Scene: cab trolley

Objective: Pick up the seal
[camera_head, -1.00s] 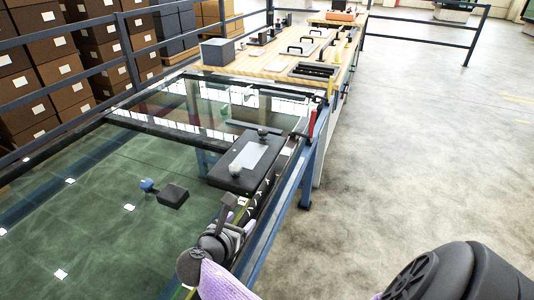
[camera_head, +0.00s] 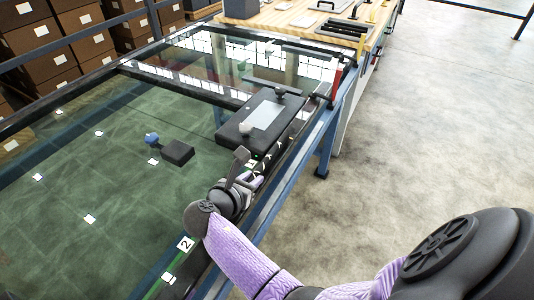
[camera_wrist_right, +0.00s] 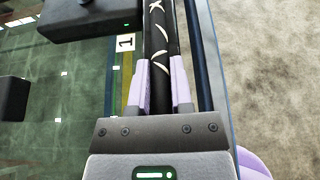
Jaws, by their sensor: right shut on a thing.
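The seal (camera_wrist_right: 162,38) is a long black strip with white marks. In the right wrist view it runs up between the two purple fingers of my right gripper (camera_wrist_right: 160,88), which is shut on it. In the head view the seal (camera_head: 281,146) lies along the right edge of the glass panel (camera_head: 100,180). My right gripper (camera_head: 250,180) is low over that edge, and its wrist partly hides the strip. My left gripper is not in view.
A black device (camera_head: 240,134) with a light plate and knobs stands on the glass beside the seal. A small dark block (camera_head: 179,152) and a blue knob (camera_head: 151,139) are farther left. A wooden workbench (camera_head: 290,17) is behind. The floor at right is clear.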

